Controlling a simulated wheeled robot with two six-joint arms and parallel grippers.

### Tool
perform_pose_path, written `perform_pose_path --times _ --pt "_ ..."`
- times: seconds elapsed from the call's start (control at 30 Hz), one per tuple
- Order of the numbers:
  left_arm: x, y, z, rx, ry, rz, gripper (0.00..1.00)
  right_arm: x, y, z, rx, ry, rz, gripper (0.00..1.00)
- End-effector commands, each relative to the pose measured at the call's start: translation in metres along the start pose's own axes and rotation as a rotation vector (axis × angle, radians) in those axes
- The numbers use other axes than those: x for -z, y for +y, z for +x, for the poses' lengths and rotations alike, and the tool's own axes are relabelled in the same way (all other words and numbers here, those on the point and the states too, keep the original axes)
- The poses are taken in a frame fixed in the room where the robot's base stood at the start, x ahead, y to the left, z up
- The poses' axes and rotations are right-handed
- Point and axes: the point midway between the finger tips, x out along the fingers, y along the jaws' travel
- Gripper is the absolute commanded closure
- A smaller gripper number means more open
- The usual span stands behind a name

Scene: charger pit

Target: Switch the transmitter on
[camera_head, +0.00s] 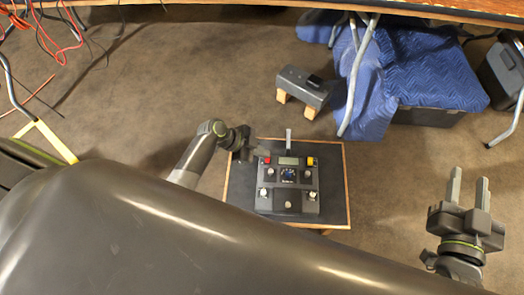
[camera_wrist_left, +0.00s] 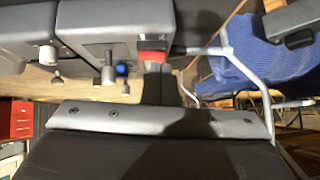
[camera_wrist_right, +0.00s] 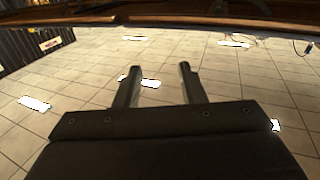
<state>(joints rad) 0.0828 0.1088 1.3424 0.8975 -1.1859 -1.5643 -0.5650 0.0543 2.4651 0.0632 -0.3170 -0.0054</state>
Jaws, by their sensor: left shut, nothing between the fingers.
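The transmitter (camera_head: 287,203) is a dark box with knobs, a small display (camera_head: 288,161), a red switch (camera_head: 266,160) at its upper left and a yellow one (camera_head: 310,161) at its upper right. A grey antenna (camera_head: 289,137) sticks out at its far edge. My left gripper (camera_head: 262,152) is shut and empty at the upper left corner, close to the red switch. In the left wrist view the red switch (camera_wrist_left: 152,46) lies just beyond the dark fingers (camera_wrist_left: 158,75); contact cannot be told. My right gripper (camera_head: 468,185) is open and empty, off to the right above the floor.
The transmitter stands on a small dark table (camera_head: 237,190) with wooden edges. A grey box on wooden blocks (camera_head: 304,86) and a blue quilted cover (camera_head: 430,70) lie beyond it. Cables (camera_head: 60,35) hang at the upper left. Floor between the table and my right gripper is clear.

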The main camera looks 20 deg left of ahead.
Motion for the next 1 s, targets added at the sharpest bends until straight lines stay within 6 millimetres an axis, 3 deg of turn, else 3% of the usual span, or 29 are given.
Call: perform_pose_path --times 0.17,0.37,1.0 --pt "-0.001 0.000 0.001 0.000 0.000 0.000 1.00 0.001 0.000 0.000 0.000 0.008 -0.002 0.64" --pt "-0.003 -0.001 0.004 -0.001 0.000 0.000 1.00 0.027 -0.001 0.001 -0.003 0.155 -0.024 0.64" --pt "0.000 0.014 -0.001 -0.003 -0.001 -0.001 1.00 0.035 0.000 0.001 -0.003 0.142 -0.022 0.64"
